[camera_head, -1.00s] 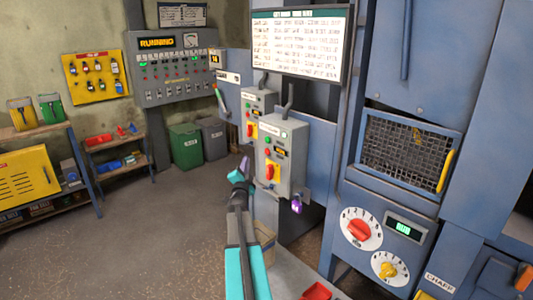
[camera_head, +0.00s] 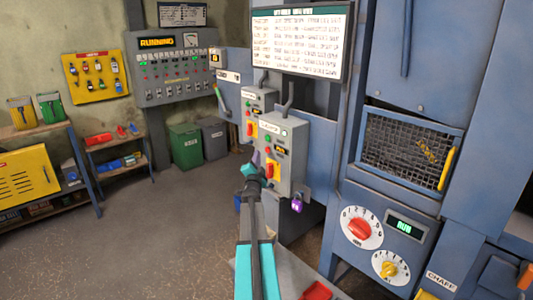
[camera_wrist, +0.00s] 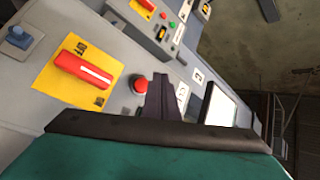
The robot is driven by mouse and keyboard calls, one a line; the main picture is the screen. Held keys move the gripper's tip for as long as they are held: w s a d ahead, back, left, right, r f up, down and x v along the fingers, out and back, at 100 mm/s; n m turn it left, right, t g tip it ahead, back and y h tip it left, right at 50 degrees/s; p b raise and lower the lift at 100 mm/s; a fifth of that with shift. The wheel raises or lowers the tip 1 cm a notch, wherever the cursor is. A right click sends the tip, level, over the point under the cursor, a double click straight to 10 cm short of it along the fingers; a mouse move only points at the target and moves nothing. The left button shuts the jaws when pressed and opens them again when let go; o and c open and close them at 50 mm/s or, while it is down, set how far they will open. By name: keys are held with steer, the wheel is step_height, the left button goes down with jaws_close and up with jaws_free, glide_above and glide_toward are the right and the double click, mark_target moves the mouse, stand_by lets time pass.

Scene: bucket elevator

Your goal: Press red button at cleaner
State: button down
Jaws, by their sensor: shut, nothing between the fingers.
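The nearer grey control box (camera_head: 290,160) stands at the middle in the head view; its label is too small to read. In the wrist view its red button (camera_wrist: 138,84) sits beside a red handle (camera_wrist: 85,70) on a yellow plate. My gripper (camera_head: 253,163) is in front of this box in the head view. In the wrist view its dark fingers (camera_wrist: 163,95) are shut and empty, right beside the red button and overlapping its edge in the picture. I cannot tell whether they touch the panel.
A second control box (camera_head: 252,103) stands just behind. A purple tag (camera_head: 297,205) hangs below the nearer box. A blue machine (camera_head: 400,200) with dials stands at right. Green and grey bins (camera_head: 185,146) are behind at left. The floor (camera_head: 150,235) at left is clear.

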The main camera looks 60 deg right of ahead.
steer(key=shift+s+d+b, duration=0.2)
steer(key=shift+d+b, duration=0.25)
steer(key=shift+d, duration=0.1)
steer(key=shift+s+d+b, duration=0.15)
steer(key=shift+d+b, duration=0.25)
steer(key=shift+d, duration=0.15)
stand_by(0.8)
steer(key=shift+s+d+b, duration=0.35)
steer(key=shift+d+b, duration=0.55)
steer(key=shift+b, duration=0.55)
stand_by(1.9)
steer(key=shift+a, duration=0.15)
steer(key=shift+w+a, duration=0.3)
steer(key=shift+a, duration=0.45)
steer(key=shift+a, duration=0.15)
steer(key=shift+w+a+p, duration=0.25)
steer(key=shift+a+p, duration=0.05)
steer(key=shift+a, duration=0.45)
steer(key=shift+w+a+p, duration=0.3)
steer(key=shift+a+p, duration=0.05)
steer(key=shift+a, duration=0.4)
steer(key=shift+w+a+p, duration=0.25)
steer(key=shift+a+p, duration=0.05)
steer(key=shift+a, duration=0.45)
